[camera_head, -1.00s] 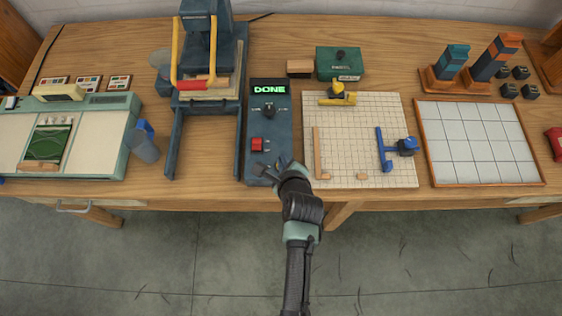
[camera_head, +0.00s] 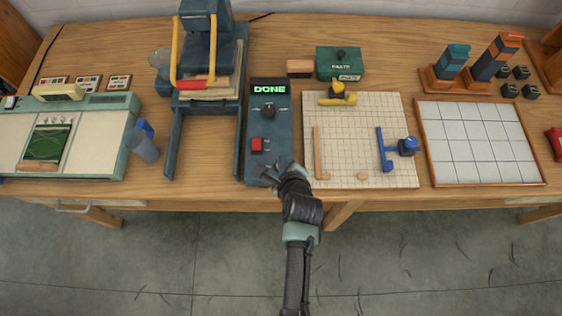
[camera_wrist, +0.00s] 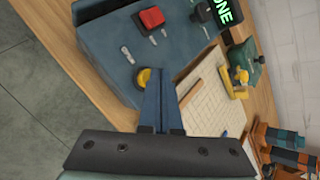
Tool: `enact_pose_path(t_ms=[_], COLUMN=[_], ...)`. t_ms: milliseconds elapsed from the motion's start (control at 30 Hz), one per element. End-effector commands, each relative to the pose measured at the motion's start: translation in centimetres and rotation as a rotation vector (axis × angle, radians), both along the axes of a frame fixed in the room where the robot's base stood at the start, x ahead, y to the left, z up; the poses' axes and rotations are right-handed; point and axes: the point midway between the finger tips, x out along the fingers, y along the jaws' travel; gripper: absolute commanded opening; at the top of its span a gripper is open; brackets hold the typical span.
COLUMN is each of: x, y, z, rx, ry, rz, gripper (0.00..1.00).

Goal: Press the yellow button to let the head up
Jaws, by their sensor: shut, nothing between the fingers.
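The blue-grey control panel (camera_head: 255,135) lies on the bench with its lit green DONE display (camera_head: 269,89), a black knob (camera_head: 268,110) and a red button (camera_head: 257,145). In the wrist view the yellow button (camera_wrist: 143,77) is on the panel (camera_wrist: 110,45), right beside my fingertips; I cannot tell whether they touch it. The head view hides it behind my gripper. My gripper (camera_head: 270,174) is over the panel's front end, shut and empty; its fingers (camera_wrist: 160,75) show together in the wrist view. The press head (camera_head: 205,50) is low over a stack.
The press's yellow handle (camera_head: 175,50) and side rails (camera_head: 172,145) stand left of the panel. A gridded board (camera_head: 360,150) with blue and yellow tools lies close on the right. A green box (camera_head: 340,65) and wooden block (camera_head: 300,67) are behind.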

Motion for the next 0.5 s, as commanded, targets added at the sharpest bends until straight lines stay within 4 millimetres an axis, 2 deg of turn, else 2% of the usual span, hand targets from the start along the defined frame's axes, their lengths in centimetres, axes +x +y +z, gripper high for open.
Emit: enact_pose_path(t_ms=[500], x=[0.02], y=[-0.02], z=[-0.63], rx=[0.000], ry=[-0.001], rz=[-0.001], gripper=[0.00])
